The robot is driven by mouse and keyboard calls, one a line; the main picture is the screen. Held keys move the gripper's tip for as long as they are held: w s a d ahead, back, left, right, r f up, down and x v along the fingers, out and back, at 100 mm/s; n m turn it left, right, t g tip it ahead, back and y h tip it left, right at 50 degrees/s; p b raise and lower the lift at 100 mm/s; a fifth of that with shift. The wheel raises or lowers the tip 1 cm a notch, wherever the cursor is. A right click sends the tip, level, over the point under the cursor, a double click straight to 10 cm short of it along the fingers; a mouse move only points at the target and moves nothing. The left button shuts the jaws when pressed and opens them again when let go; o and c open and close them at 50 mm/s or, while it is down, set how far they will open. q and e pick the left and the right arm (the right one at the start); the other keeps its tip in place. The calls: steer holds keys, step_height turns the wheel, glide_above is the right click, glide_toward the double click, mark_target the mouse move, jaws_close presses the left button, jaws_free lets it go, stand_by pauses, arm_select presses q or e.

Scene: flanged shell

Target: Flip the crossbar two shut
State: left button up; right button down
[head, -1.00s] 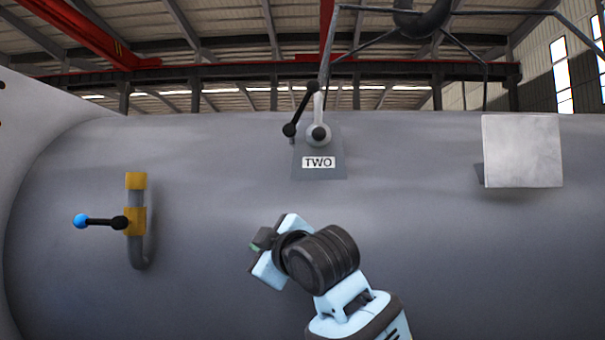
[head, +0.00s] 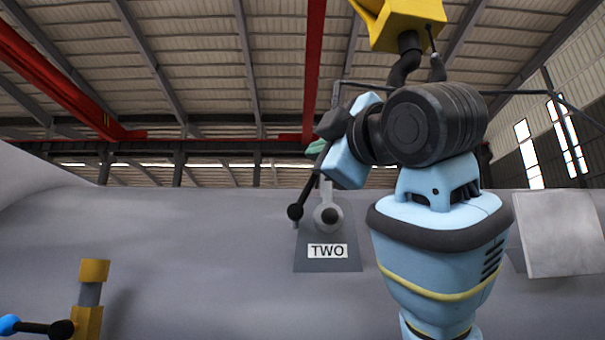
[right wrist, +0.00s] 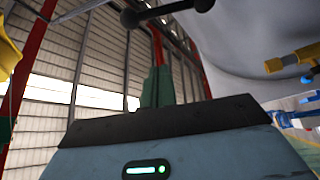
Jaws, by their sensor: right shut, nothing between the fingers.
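The crossbar two (head: 308,186) is a black bar with a ball at its lower left end, leaning up and right beside a grey pivot (head: 328,216). The pivot stands on a grey plate marked TWO (head: 327,251). My right gripper (head: 317,148) is shut and empty at the bar's upper end and hides that end; I cannot tell whether they touch. In the right wrist view, the green fingers (right wrist: 158,88) are together, and the black bar (right wrist: 165,11) crosses the top edge. My left gripper is not in view.
The large grey shell (head: 180,240) fills the lower background. A yellow pipe valve (head: 90,300) with a blue-ended handle (head: 10,324) is at lower left. A pale square panel (head: 558,233) is at right. A yellow object (head: 405,22) hangs above my right gripper.

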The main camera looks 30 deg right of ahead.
mark_target(312, 181)
steer(key=a+x, duration=0.1)
steer(key=x, duration=0.9)
steer(key=d, duration=0.1)
steer(key=s+d+f, duration=0.1)
steer(key=d, duration=0.2)
steer(key=shift+s+d+f, duration=0.2)
steer(key=shift+s+f, duration=0.1)
steer(key=shift+f, duration=0.05)
steer(key=shift+s+d+f+m+t, duration=0.2)
steer(key=shift+d+m+t, duration=0.15)
steer(key=shift+m, duration=0.45)
steer(key=s+d+f+m+h, duration=0.2)
steer(key=f+m+h, duration=0.4)
steer(key=m+h, duration=0.4)
steer(key=d+m, duration=0.1)
steer(key=m, duration=0.4)
steer(key=shift+d+m, duration=0.3)
steer(key=shift+s+f, duration=0.1)
steer(key=shift+f, duration=0.15)
